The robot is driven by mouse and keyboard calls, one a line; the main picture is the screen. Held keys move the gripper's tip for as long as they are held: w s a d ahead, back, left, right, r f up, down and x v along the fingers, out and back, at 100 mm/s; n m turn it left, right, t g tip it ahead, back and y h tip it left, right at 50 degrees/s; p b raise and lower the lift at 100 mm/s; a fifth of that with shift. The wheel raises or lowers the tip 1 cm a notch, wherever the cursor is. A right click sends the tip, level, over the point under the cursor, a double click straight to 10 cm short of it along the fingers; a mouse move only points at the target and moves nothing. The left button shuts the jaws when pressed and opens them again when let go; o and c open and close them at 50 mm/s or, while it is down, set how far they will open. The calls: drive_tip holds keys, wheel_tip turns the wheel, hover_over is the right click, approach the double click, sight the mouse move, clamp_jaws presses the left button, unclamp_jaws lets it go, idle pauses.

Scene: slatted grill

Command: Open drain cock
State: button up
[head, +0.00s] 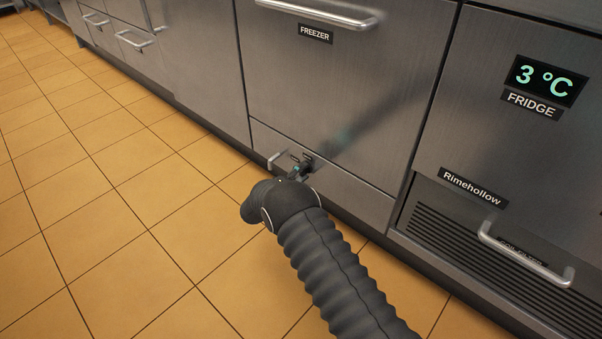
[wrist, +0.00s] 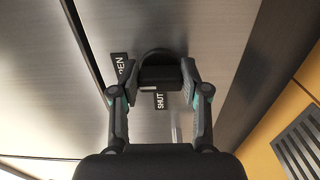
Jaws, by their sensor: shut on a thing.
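The drain cock's black handle (wrist: 160,76) sits on the steel panel (head: 345,195) below the freezer door. In the wrist view my gripper (wrist: 157,88) has one finger on each side of this handle and is shut on it. A label reading SHUT (wrist: 160,101) lies just below the handle in that view, and a partly covered label ending in PEN (wrist: 123,69) lies at its upper left. In the head view my gripper (head: 303,167) reaches the panel low down, and my arm hides most of the cock. I cannot tell the handle's exact angle.
The freezer door (head: 345,85) is above, with a bar handle. The fridge door (head: 530,60) is to the right, over a louvred grille (head: 470,240) with a bar handle (head: 525,255). A small bright metal loop (head: 272,160) is left of my gripper. The tiled floor (head: 110,200) is clear.

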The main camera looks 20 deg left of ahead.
idle(0.4)
drive_tip(key=o, duration=1.1)
drive_tip(key=shift+o, duration=0.2)
drive_tip(key=v, duration=1.2)
